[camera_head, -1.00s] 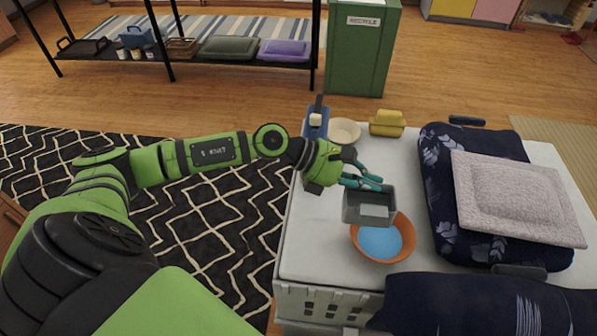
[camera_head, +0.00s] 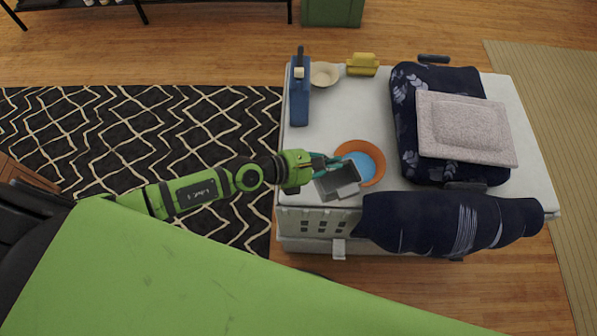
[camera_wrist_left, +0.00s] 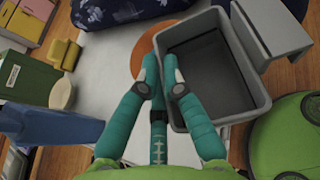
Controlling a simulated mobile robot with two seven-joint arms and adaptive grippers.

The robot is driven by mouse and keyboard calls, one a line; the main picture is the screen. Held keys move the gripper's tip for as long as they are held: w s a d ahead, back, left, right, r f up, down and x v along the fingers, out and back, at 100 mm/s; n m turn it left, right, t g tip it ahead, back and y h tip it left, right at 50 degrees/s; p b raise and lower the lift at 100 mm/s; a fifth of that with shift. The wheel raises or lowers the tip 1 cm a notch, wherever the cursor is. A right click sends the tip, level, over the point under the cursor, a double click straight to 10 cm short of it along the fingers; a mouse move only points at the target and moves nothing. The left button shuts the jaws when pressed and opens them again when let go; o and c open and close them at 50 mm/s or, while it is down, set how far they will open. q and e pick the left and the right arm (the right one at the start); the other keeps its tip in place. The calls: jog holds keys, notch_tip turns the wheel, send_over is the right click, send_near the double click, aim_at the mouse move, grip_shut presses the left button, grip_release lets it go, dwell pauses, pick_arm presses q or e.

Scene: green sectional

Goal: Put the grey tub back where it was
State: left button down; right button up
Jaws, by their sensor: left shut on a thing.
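The grey tub (camera_head: 327,186) is an open rectangular box near the front left edge of the white-topped surface. My left gripper (camera_head: 338,160) has its teal fingers shut on the tub's wall. In the left wrist view the gripper (camera_wrist_left: 160,75) is at the left wall of the tub (camera_wrist_left: 258,92), whose dark inside looks empty. The tub overlaps the front left of an orange bowl (camera_head: 378,165) with a blue inside. I cannot tell how high the tub is above the surface. My right gripper is not in view.
A blue case (camera_head: 299,98), a cream bowl (camera_head: 324,74) and a yellow object (camera_head: 362,65) stand at the back. Dark patterned fabric (camera_head: 408,130) bears a pale cushion (camera_head: 465,128) at right. A dark blue roll (camera_head: 430,222) lies along the front. The middle left of the white surface is clear.

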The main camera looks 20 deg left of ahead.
pick_arm(q)
jog(key=a+f+b, duration=0.2)
jog(key=b, duration=0.1)
jog(key=w+a+f+b, duration=0.1)
jog(key=a+b, duration=0.1)
jog(key=a, duration=0.1)
jog(key=a+f+b, duration=0.2)
jog(key=b, duration=0.1)
jog(key=shift+w+a+f+b, duration=0.3)
jog(key=shift+w+a, duration=0.2)
jog(key=shift+a, duration=0.2)
jog(key=shift+a+f, duration=0.1)
jog(key=shift+f, duration=0.05)
jog(key=shift+f+b, duration=0.95)
jog(key=shift+f, duration=0.8)
jog(key=shift+f, duration=0.2)
jog(key=c, duration=1.4)
grip_release()
